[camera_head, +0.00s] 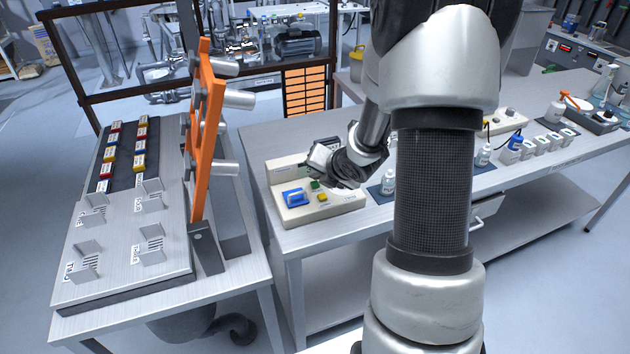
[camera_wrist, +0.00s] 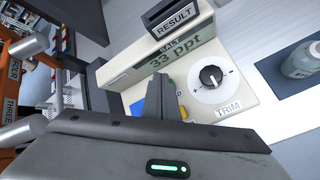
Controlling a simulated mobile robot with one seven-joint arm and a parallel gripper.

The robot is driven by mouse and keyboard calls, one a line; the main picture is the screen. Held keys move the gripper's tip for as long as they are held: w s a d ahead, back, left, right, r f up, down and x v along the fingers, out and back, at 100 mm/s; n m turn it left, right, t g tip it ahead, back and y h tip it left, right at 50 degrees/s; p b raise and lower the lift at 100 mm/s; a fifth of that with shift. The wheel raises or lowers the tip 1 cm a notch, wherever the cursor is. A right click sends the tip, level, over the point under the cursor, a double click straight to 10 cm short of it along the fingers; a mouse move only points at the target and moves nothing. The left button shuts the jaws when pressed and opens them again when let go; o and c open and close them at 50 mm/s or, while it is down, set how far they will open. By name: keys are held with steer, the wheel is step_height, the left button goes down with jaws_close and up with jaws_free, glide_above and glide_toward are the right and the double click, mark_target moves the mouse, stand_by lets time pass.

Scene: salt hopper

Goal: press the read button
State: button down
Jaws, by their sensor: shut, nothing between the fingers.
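The beige salt meter (camera_head: 338,207) stands on the bench, with a blue square part (camera_head: 295,197), a green button (camera_head: 315,184) and a yellow button (camera_head: 323,197) on its top. No label that I can read tells which one is the read button. My gripper (camera_head: 318,168) is shut and empty, just over the back of the meter's top. In the wrist view, my shut fingers (camera_wrist: 162,82) point at the meter's face and hide the green button. The yellow button (camera_wrist: 183,112) and blue part (camera_wrist: 138,106) show partly beside them. The display (camera_wrist: 172,60) reads "33 ppt".
A TRIM knob (camera_wrist: 211,76) and a black RESULT holder (camera_wrist: 178,15) are on the meter. A small bottle (camera_head: 388,182) stands right of it. An orange upright panel (camera_head: 205,130) with metal cylinders rises on the left table. More bottles line the bench at right.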

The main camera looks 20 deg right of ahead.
mark_target(317, 190)
steer(key=shift+r, duration=0.25)
step_height(317, 190, up, 5)
steer(key=p, duration=0.3)
steer(key=shift+f+p, duration=0.1)
steer(key=shift+p, duration=0.3)
stand_by(0.6)
